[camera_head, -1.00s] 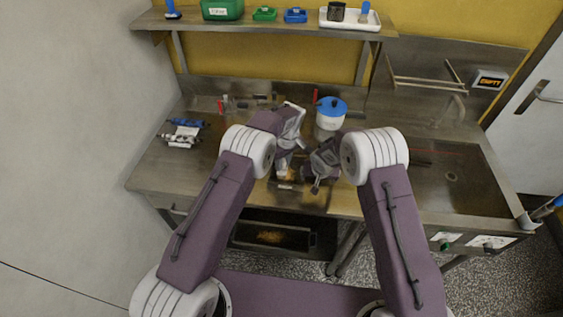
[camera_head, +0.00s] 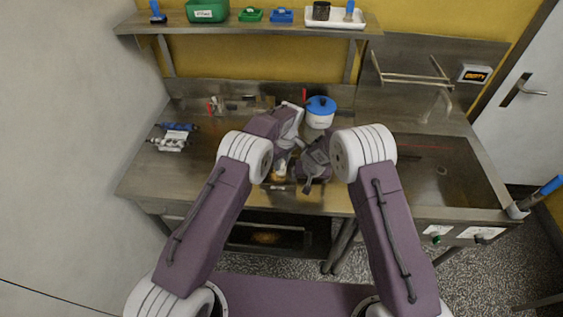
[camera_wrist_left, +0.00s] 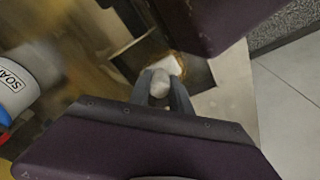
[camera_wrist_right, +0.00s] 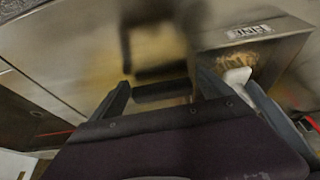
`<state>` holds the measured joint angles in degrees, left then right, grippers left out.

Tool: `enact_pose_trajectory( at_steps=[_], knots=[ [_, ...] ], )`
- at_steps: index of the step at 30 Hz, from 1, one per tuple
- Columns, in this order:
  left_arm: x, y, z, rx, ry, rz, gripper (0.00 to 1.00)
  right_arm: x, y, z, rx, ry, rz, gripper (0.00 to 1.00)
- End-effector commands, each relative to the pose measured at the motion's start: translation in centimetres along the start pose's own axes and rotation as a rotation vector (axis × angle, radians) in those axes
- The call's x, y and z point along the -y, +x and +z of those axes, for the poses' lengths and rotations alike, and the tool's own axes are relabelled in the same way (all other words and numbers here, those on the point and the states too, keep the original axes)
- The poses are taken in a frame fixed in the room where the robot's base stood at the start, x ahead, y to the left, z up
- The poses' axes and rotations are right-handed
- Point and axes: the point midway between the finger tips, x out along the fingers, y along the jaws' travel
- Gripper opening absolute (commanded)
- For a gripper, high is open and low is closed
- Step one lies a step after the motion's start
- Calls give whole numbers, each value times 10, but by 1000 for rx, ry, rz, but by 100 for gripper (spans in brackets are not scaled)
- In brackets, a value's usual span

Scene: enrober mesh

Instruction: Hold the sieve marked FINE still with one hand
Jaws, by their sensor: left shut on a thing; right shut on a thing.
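The sieve (camera_wrist_right: 290,48) is a metal frame with a FINE label (camera_wrist_right: 248,32) and a brownish mesh patch, at the upper right of the right wrist view. My right gripper (camera_wrist_right: 165,92) is shut on a dark handle-like bar (camera_wrist_right: 158,93) beside the sieve's frame; the join is not clear. My left gripper (camera_wrist_left: 160,90) is shut on a whitish rounded thing (camera_wrist_left: 160,82), with a white block (camera_wrist_left: 158,66) over the brownish patch beyond it. In the head view, my left gripper (camera_head: 283,160) and my right gripper (camera_head: 312,178) are close together over the bench, largely hiding the sieve.
A white tub with a blue lid (camera_head: 320,115) stands behind the grippers. Blue and white tools (camera_head: 172,137) lie at the bench's left. A shelf (camera_head: 225,26) with green and blue boxes runs above. A sink (camera_head: 440,170) is at the right; the left-front bench is clear.

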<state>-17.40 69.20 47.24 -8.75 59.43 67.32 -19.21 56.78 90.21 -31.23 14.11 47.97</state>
Motion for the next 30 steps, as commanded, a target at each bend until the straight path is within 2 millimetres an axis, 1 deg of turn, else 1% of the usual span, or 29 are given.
enact_pose_trajectory(
  at_steps=[1, 4, 11, 18, 23, 30],
  knots=[
    [5, 5, 5, 9, 16, -15, 0, 4, -2, -7, -18, -1, -10, 44],
    [10, 5, 0, 9, 21, -18, 0, 4, -2, -8, -19, 3, -10, 44],
    [14, 5, -5, 6, 18, -17, 0, 2, -3, -8, -19, 7, -9, 44],
    [24, 3, -18, 5, 15, -15, 0, 1, -2, -6, -14, 8, -6, 44],
    [24, 2, -19, 3, 15, -11, 0, 1, -2, -5, -12, 8, -5, 44],
    [13, 2, -9, 1, 15, -8, 0, 0, -1, -4, -9, 7, -4, 44]
  ],
)
